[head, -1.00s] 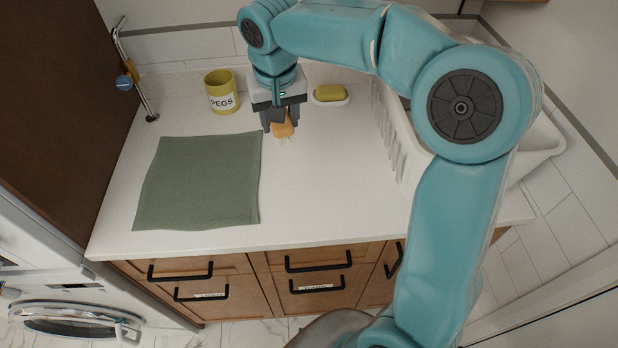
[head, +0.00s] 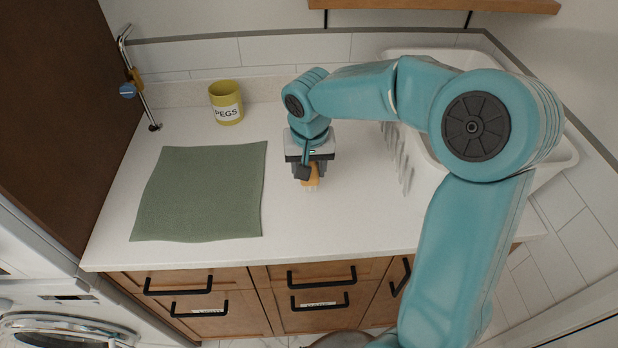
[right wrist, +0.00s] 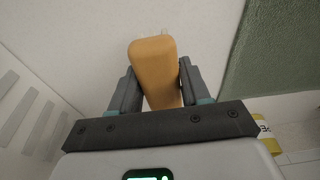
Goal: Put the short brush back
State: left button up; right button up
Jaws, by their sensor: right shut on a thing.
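My right gripper (head: 307,173) is shut on the short brush (head: 312,178), above the white counter just right of the green mat. In the right wrist view the brush's orange-tan wooden body (right wrist: 154,68) sits between both fingers. In the head view pale bristles show at its lower end. I cannot tell whether the brush touches the counter. My left gripper is not in view.
A green mat (head: 200,195) lies flat on the counter (head: 350,225). A yellow pegs pot (head: 226,102) stands behind it, near a metal tap-like pipe (head: 140,90). A white sink (head: 560,150) is at the right. Drawers (head: 200,290) with black handles are below.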

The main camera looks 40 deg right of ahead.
notch_tip(320, 180, down, 4)
jog(key=shift+d+r, duration=0.1)
jog(key=o, duration=1.1)
